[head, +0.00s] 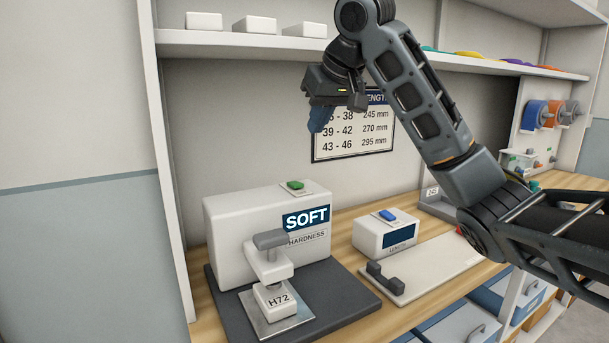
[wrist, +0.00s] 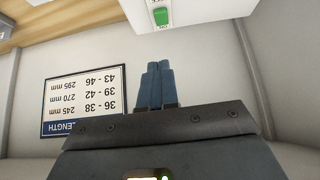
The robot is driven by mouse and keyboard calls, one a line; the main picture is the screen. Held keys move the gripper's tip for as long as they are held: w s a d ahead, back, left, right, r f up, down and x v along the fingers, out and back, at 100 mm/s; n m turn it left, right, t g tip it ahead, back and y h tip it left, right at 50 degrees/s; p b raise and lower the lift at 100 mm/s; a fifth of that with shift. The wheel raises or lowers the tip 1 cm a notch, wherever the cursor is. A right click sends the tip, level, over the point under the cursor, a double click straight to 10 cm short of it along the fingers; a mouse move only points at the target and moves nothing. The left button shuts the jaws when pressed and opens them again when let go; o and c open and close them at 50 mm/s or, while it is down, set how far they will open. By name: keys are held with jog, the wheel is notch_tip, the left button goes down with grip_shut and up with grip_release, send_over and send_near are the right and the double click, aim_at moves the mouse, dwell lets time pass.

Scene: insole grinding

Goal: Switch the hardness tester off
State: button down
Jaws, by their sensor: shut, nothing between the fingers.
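The hardness tester (head: 235,225) is a white box on a dark base at the left of the bench. Its screen (head: 306,218) reads SOFT. A green switch (head: 295,185) sits on its top; the switch also shows at the top of the wrist view (wrist: 161,16). A block marked H72 (head: 275,298) sits on the metal plate under the grey-topped press head. My gripper (head: 318,122) is above and slightly right of the switch, well apart from it. In the wrist view its blue fingers (wrist: 161,84) are together and empty.
A white length gauge (head: 383,237) with a blue button (head: 387,215) stands right of the tester. A length chart (head: 352,132) hangs on the back wall behind my gripper. A shelf (head: 240,45) with white boxes runs above.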

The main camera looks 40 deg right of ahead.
send_over(298, 182)
jog(key=s, duration=0.2)
jog(key=f, duration=0.8)
jog(key=shift+s+a, duration=0.15)
jog(key=shift+a, duration=0.1)
jog(key=f, duration=0.3)
jog(key=shift+s+a+f, duration=0.1)
jog(key=shift+s, duration=0.15)
jog(key=shift+f, duration=0.4)
